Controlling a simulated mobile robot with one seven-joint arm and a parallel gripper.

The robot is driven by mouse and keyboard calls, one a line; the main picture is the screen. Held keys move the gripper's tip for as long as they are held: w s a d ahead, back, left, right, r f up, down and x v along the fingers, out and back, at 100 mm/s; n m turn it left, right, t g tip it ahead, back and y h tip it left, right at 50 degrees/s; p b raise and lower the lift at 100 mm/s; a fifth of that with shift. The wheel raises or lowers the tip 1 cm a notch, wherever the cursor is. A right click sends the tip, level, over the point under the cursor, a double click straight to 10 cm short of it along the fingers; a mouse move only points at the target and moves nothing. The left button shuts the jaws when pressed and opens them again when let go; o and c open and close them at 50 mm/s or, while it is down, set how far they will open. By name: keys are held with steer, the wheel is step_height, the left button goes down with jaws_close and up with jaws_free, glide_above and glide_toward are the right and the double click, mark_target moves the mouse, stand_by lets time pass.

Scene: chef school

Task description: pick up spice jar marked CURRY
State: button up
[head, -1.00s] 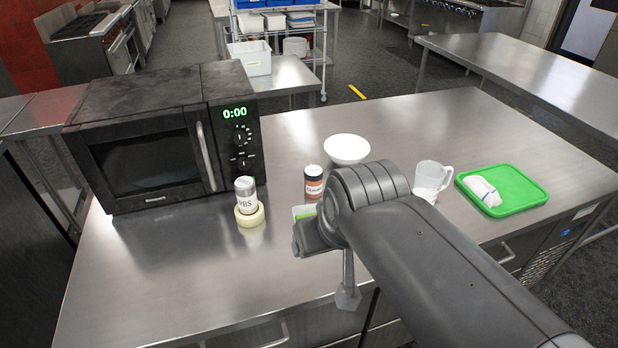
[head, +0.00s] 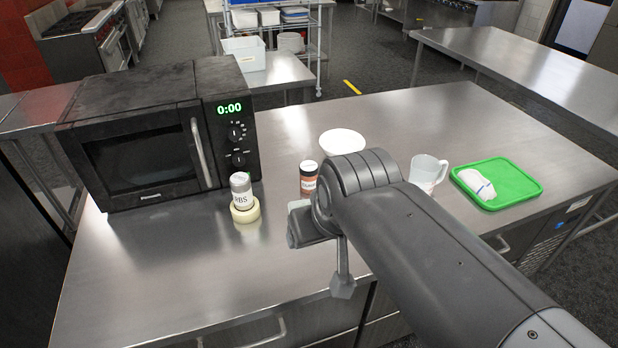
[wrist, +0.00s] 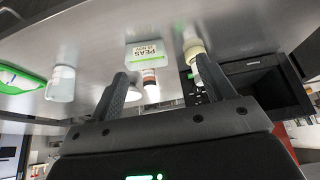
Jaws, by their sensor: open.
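In the wrist view, which is upside down, the same jar (wrist: 150,84) shows partly behind a pale tub marked PEAS (wrist: 146,54). My gripper (wrist: 165,72) is open and empty, its two fingers apart, with the tub and jar seen between them.
A HERBS jar (head: 241,186) stands at a cream tape roll (head: 245,211), left of my gripper. A black microwave (head: 145,140) stands at left. A white bowl (head: 342,142), a clear jug (head: 427,174) and a green board (head: 515,182) lie behind and right. The front-left counter is bare.

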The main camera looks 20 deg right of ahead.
steer(key=w+d, duration=0.2)
steer(key=w, duration=0.7)
steer(key=n+g, duration=0.1)
glide_toward(310, 168)
step_height(310, 168, down, 3)
steer(key=x, duration=0.2)
steer(key=w+x, duration=0.1)
steer(key=x, duration=0.2)
steer(key=shift+w+d, duration=0.1)
steer(key=shift+x, duration=3.05)
steer(key=shift+w, duration=0.15)
steer(key=shift+c, duration=0.5)
steer(key=c, duration=1)
steer(key=shift+r, duration=0.15)
